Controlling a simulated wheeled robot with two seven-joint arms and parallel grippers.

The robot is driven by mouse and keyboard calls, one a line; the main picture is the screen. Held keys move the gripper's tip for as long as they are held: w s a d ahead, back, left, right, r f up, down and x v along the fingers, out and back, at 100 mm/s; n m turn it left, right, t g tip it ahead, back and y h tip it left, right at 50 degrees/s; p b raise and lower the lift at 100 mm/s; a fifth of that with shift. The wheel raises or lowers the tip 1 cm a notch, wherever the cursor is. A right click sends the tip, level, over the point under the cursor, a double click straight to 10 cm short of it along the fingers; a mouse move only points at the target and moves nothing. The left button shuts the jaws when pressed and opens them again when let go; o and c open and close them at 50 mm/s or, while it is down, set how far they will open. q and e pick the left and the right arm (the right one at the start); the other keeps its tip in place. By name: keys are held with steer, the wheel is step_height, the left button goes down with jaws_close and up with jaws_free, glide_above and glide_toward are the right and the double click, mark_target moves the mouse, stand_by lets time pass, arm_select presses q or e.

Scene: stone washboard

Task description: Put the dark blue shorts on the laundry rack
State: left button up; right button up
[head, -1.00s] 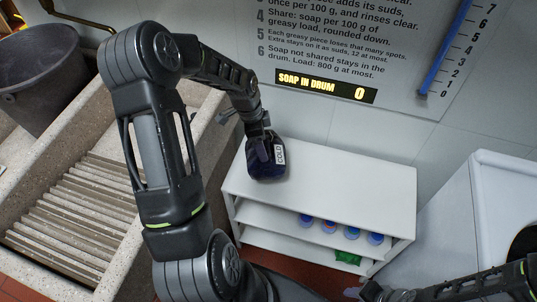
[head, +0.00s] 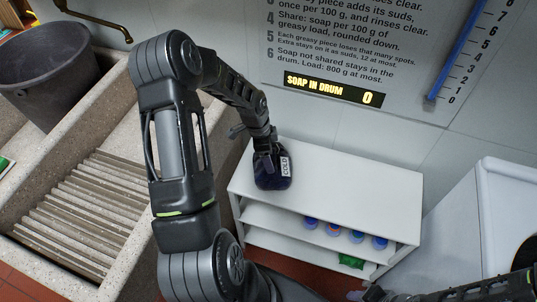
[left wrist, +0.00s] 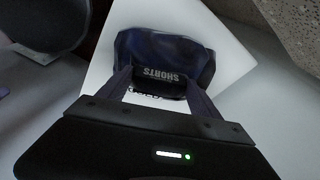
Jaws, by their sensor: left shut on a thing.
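The dark blue shorts (head: 272,178) are a folded bundle with a white tag reading COLD, at the left end of the white rack's top. My left gripper (head: 266,150) is shut on them from above. In the left wrist view the shorts (left wrist: 175,50) lie between my fingers (left wrist: 160,84), with a label reading SHORTS, over the rack's white top (left wrist: 232,40). The white rack (head: 350,190) has an open top and shelves below. I cannot tell whether the shorts rest on it or hang just above. Of my right arm, part shows at the bottom right; its fingertips are not clear.
Several blue-capped bottles (head: 333,229) and a green item (head: 350,261) sit on the rack's lower shelves. A stone washboard sink (head: 75,215) and dark bucket (head: 55,70) are at left. A white machine (head: 490,210) stands at right. The rack's top is clear to the right.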

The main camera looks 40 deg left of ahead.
arm_select(q)
steer(key=shift+f, duration=0.25)
steer(key=o, duration=2.1)
steer(key=shift+r, duration=0.1)
steer(key=shift+c, duration=0.2)
steer(key=shift+r, duration=0.1)
step_height(320, 180, up, 12)
steer(key=s+a, duration=0.1)
steer(key=shift+s+a, duration=0.25)
steer(key=shift+a, duration=0.1)
steer(key=shift+d, duration=0.1)
